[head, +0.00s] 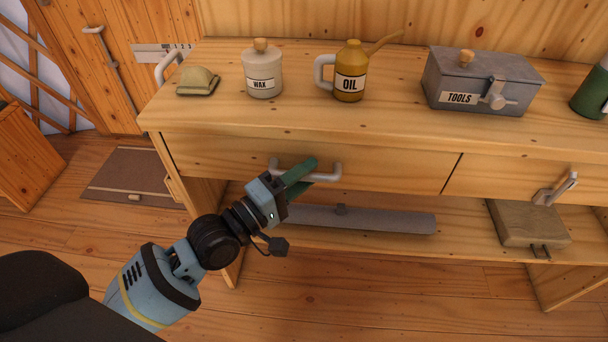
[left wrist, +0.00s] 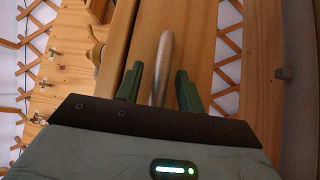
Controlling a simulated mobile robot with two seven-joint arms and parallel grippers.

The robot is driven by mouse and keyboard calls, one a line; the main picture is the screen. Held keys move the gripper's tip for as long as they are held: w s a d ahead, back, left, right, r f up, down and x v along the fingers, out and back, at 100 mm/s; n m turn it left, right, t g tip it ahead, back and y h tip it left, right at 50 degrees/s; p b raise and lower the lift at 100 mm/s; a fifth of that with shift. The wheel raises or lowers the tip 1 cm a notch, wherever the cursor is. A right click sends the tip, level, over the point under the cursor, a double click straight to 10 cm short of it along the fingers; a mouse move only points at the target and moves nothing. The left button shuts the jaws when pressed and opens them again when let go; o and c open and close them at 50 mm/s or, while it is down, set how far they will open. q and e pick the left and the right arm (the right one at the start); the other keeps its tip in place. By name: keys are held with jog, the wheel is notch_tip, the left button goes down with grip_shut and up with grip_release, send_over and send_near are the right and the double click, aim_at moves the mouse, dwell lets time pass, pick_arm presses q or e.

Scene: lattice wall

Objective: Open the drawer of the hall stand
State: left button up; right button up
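The hall stand (head: 225,115) is a wooden bench-like piece with a wide drawer (head: 390,169) on the left of its front. The drawer front looks flush, with no visible gap. Its pale bar handle (head: 333,177) is partly hidden by my left gripper (head: 302,174), whose green fingers reach it from below left. In the left wrist view, my left gripper (left wrist: 159,78) is open, and the handle (left wrist: 162,65) runs between its fingers, with gaps on both sides. My right gripper is not in view.
On the top stand a wax jar (head: 262,74), an oil can (head: 351,72), a grey tools box (head: 480,82) and a small khaki item (head: 198,82). A second front (head: 510,181) with a latch is at right. A grey bar (head: 370,219) lies on the lower shelf.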

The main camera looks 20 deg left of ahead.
pick_arm(q)
grip_shut()
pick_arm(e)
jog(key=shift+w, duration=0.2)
pick_arm(q)
jog(key=shift+s+d, duration=0.1)
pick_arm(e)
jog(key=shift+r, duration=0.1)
